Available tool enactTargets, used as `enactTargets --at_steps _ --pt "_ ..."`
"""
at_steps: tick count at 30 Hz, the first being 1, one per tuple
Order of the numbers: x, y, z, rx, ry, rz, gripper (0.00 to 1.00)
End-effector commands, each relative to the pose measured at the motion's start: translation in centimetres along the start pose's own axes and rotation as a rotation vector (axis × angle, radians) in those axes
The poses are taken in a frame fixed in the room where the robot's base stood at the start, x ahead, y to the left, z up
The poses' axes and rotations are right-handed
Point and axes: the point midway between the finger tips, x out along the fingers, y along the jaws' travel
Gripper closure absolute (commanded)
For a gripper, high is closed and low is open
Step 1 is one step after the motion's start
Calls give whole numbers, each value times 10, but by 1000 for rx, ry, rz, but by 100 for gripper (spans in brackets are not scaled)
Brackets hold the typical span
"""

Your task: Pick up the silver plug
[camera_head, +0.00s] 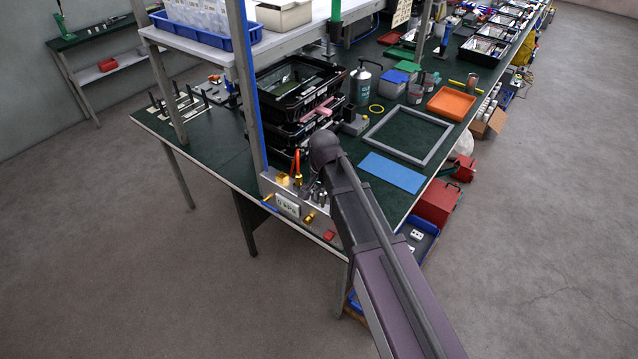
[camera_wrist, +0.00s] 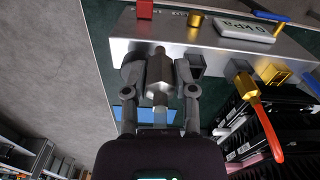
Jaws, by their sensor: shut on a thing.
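In the wrist view the silver plug (camera_wrist: 159,77), with a hexagonal body and a narrower stem, sits between the two fingers of my gripper (camera_wrist: 161,80). The fingers are closed on its sides. The narrow end of the plug points at the silver block (camera_wrist: 170,33); I cannot tell whether it is still seated in it. In the head view the block (camera_head: 268,187) stands at the near corner of the green bench. My arm covers most of the gripper there, and I cannot make out the held plug.
The block carries a display reading "0 kPa" (camera_wrist: 243,29), a brass fitting with a red-orange lever (camera_wrist: 262,115), another brass piece (camera_wrist: 275,74) and a red cap (camera_wrist: 145,9). Black trays (camera_head: 296,88) are stacked behind it. A blue sheet (camera_head: 392,172) lies on the bench.

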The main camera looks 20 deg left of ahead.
Motion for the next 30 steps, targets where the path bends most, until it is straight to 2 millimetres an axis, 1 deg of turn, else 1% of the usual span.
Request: enactTargets --at_steps 1,3,9,12,18,30 --pt "-2 13 14 0 0 0 100" --pt "-4 23 25 0 0 0 100" --pt "-7 45 50 0 0 0 100" --pt "-8 52 59 0 0 0 100" --pt "-9 60 67 0 0 0 100" --pt "-9 61 68 0 0 0 100"
